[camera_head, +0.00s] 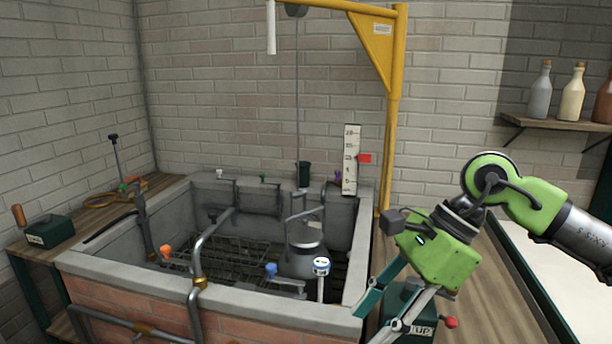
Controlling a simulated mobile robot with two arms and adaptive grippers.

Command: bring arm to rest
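My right arm comes in from the right, with green and grey links. My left gripper is not in view.
A brick tank (110,270) with pipes and valves holds a metal churn (306,250) below a hoist cable. A yellow hoist post (393,130) stands behind my gripper. A shelf (560,123) with bottles is at upper right. A wooden side table (40,262) is at left.

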